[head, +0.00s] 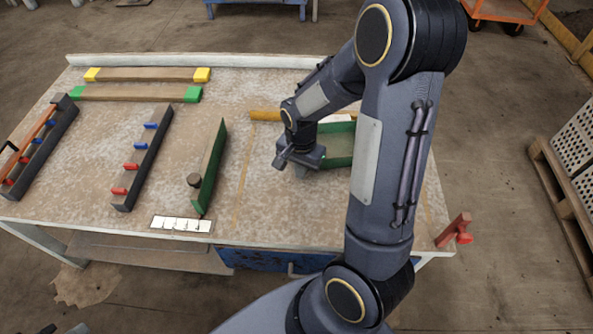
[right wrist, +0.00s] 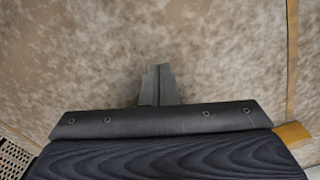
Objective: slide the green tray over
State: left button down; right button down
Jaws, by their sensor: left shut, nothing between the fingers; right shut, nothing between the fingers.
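The green tray (head: 338,152) lies on the right part of the table, with green walls and a brownish floor. My right arm crosses in front of it and hides its right side. My right gripper (head: 299,172) is low over the table at the tray's left side; whether it touches the tray is hidden. In the right wrist view the right gripper (right wrist: 160,82) has its fingers together with nothing between them, above bare tabletop. The tray is not seen in that view. My left gripper is not in view.
A green board with a round knob (head: 208,168) stands left of a tape line (head: 243,180). A yellow bar (head: 265,115) lies behind the gripper. Racks with coloured pegs (head: 143,160) and two beams (head: 145,75) fill the left. A red clamp (head: 456,230) sits at the right corner.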

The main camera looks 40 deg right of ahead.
jog(key=shift+w+d, duration=0.35)
jog(key=shift+d, duration=0.4)
jog(key=shift+d, duration=0.1)
jog(key=shift+w+d, duration=0.3)
jog(key=shift+d, duration=0.2)
jog(key=shift+w+d, duration=0.25)
jog(key=shift+d, duration=0.25)
jog(key=shift+a, duration=0.1)
